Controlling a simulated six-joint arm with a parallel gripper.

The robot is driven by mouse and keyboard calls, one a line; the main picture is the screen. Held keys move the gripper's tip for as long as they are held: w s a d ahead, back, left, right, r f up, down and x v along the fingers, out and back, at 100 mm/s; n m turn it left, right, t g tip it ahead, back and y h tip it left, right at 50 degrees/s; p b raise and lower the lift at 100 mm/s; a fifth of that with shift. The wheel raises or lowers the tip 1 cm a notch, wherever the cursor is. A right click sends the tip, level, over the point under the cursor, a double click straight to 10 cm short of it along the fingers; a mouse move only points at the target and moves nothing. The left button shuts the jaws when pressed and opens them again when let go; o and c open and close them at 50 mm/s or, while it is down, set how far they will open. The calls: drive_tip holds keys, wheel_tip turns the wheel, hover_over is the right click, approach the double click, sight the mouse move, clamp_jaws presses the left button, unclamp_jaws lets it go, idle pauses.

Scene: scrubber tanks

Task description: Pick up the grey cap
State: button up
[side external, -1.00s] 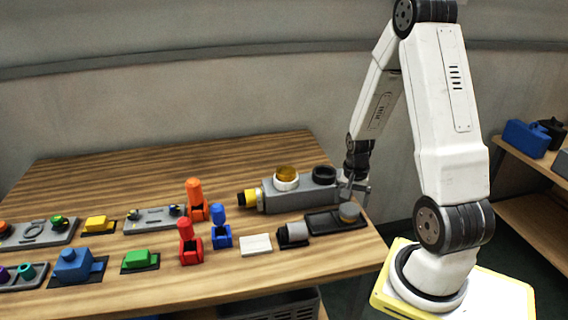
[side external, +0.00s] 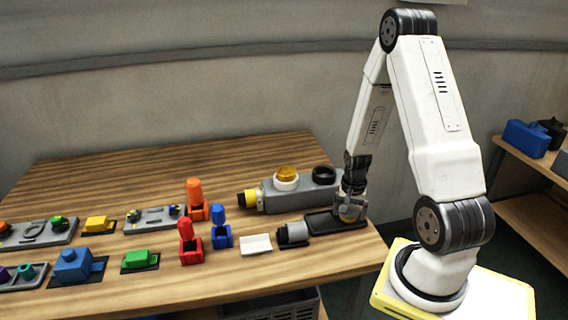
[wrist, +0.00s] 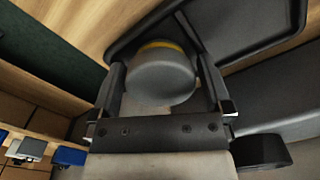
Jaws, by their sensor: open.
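The grey cap (wrist: 160,78) is round, with a yellow band at its far edge in the wrist view. It sits at the right end of a dark tray (side external: 322,222) near the table's right edge. In the side view the cap (side external: 349,214) is partly hidden by my gripper (side external: 350,207). My gripper is open and low over the cap. In the wrist view its two fingers stand on either side of the cap, with a narrow gap visible at the right finger. I cannot tell whether the left finger touches it.
A grey tank (side external: 308,196) with a yellow-topped white fitting (side external: 286,177) and a black ring (side external: 324,175) stands just behind the tray. A grey cylinder part (side external: 293,233) lies left of it. Red (side external: 190,248) and blue (side external: 221,234) parts stand further left.

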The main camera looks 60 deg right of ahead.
drive_tip(key=c, duration=1)
drive_tip(key=shift+o, duration=0.2)
drive_tip(key=shift+r, duration=0.1)
drive_tip(key=shift+r, duration=4.95)
drive_tip(key=shift+w+d+r, duration=0.2)
drive_tip(key=shift+w+d, duration=0.05)
drive_tip(key=shift+w, duration=0.15)
drive_tip(key=w+d+r, duration=0.5)
drive_tip(key=w+r, duration=0.2)
drive_tip(key=w, duration=0.3)
drive_tip(key=shift+w+m, duration=0.2)
drive_tip(key=shift+m, duration=0.2)
